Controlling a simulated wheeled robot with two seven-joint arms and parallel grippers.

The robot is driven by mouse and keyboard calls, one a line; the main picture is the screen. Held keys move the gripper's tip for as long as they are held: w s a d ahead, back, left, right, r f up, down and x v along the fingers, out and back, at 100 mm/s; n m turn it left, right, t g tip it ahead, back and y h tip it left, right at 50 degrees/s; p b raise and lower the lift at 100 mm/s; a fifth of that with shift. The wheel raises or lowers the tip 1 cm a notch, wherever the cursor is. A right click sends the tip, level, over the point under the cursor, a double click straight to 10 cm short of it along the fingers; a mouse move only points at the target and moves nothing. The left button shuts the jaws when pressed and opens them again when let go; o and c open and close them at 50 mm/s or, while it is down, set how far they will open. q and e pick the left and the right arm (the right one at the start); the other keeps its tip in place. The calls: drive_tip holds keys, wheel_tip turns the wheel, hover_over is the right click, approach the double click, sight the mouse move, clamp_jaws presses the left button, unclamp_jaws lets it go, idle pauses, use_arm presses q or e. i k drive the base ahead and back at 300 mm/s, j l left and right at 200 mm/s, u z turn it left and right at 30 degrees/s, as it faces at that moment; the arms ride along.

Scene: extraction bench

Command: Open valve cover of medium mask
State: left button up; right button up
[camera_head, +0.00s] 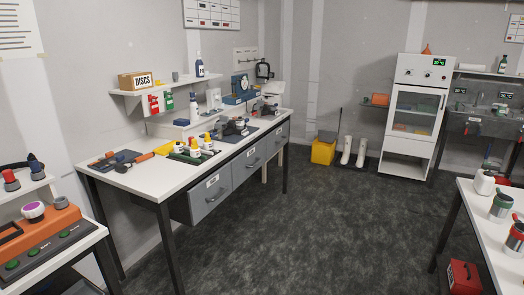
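Neither of my grippers shows in the head view. A dark mask-like item (231,127) lies on the white bench (133,180), towards its far end. A second dark mask-like item (265,108) lies farther back on the same bench. A black framed item, perhaps a mask, hangs near the wall at the back (263,70). All are too small to tell which is the medium mask, or whether any valve cover is open or shut.
Bottles and a green tray (191,158) crowd the bench middle; grey drawers (211,197) hang beneath. A table with an orange device (40,230) stands at near left, a table with canisters (501,204) at right. The dark floor between is clear. A yellow bin (322,151) stands behind.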

sight(218, 126)
drive_tip(key=i+l, duration=0.15)
drive_tip(key=i, duration=0.25)
drive_tip(key=i+l+u, duration=0.15)
drive_tip(key=i, duration=0.25)
drive_tip(key=i+l, duration=0.25)
drive_tip(key=i+u, duration=0.05)
drive_tip(key=i, duration=0.05)
